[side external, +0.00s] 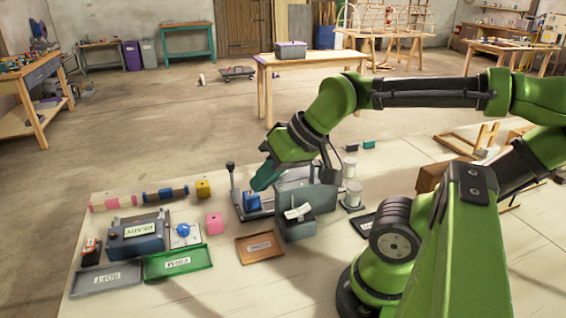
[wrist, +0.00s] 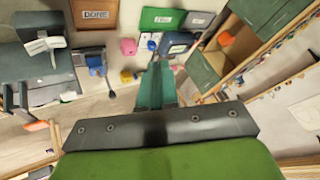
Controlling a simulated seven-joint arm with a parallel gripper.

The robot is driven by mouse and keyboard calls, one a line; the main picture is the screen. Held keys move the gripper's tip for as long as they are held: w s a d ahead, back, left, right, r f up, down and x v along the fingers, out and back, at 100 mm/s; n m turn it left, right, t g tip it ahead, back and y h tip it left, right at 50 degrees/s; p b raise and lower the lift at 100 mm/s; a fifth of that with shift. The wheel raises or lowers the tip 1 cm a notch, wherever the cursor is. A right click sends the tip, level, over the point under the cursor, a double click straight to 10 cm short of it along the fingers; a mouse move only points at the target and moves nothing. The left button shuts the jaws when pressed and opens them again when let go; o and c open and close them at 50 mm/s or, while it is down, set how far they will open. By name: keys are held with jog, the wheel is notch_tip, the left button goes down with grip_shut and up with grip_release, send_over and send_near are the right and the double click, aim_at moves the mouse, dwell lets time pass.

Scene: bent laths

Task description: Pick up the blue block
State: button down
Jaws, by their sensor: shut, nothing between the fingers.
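The blue block (side external: 252,202) sits in a grey fixture beside an upright black-knobbed lever in the side view. It also appears in the wrist view (wrist: 96,62), left of my fingers. My gripper (side external: 260,184) has teal fingers, shut and empty. In the side view its tips appear just above and right of the block; the exact gap is hard to tell. In the wrist view the fingers (wrist: 157,75) are together and the block lies clear of them.
A large grey machine (side external: 306,197) stands right of the block. A pink block (side external: 214,223), a yellow block (side external: 203,188) and a blue-grey box labelled READY (side external: 138,238) are to the left. Green FORM tray (side external: 178,264) and brown tray (side external: 259,248) lie in front.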

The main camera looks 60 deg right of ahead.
jog(key=shift+c, duration=2.4)
grip_release()
jog(key=m+g+h, duration=0.2)
jog(key=m+g, duration=0.2)
jog(key=g, duration=0.3)
send_near(251, 194)
notch_tip(251, 194, down, 10)
jog(key=shift+w+f, duration=0.1)
jog(key=shift+f, duration=0.15)
